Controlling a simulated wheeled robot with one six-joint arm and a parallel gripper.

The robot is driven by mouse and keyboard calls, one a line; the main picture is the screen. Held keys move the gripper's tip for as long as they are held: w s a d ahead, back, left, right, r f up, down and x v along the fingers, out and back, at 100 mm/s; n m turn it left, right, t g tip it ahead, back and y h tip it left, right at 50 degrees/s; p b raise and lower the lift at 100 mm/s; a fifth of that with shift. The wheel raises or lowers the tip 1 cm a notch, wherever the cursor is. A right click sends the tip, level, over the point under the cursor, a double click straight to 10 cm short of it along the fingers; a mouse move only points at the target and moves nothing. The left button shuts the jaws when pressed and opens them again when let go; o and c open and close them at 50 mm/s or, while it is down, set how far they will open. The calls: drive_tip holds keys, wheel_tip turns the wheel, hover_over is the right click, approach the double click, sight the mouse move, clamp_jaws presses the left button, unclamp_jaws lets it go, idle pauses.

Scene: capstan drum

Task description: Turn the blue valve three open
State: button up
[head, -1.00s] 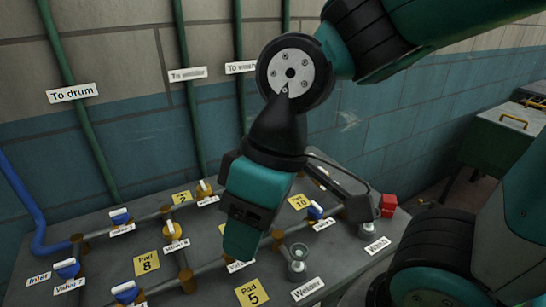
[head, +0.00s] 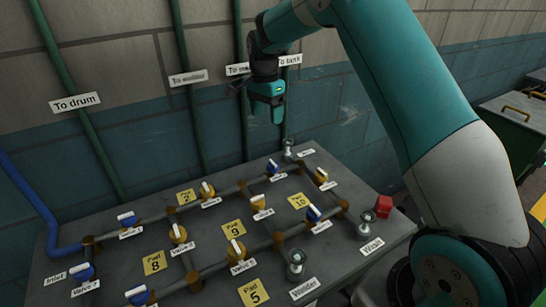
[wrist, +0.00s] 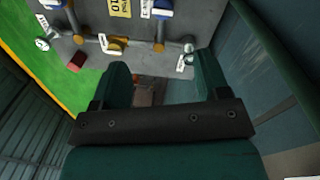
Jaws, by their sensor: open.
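A blue valve (head: 272,168) with a pale handle sits on the rear pipe run of the grey table. In the wrist view the matching blue valve (wrist: 165,8) is cut by the top edge. Its label there seems to end in 3, but is hard to read. Whether its handle lies along or across the pipe is too small to tell. My gripper (head: 272,118) hangs above the table's back, near the wall, higher than this valve and apart from it. Its two fingers are spread and empty in the wrist view (wrist: 160,85).
Other blue valves (head: 313,213) and yellow valves (head: 322,177) stand on the pipes around. A red block (head: 383,206) sits at the table's right end. Green pipes (head: 180,90) run up the wall behind my gripper. A green cabinet (head: 510,130) stands at far right.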

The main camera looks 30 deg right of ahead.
drive_tip(key=d, duration=0.1)
drive_tip(key=m+p, duration=0.1)
drive_tip(key=p, duration=0.4)
approach(272, 162)
drive_tip(key=f, duration=0.7)
drive_tip(key=s+f, duration=0.1)
drive_tip(key=f, duration=0.2)
drive_tip(key=shift+f, duration=0.15)
drive_tip(key=c, duration=0.9)
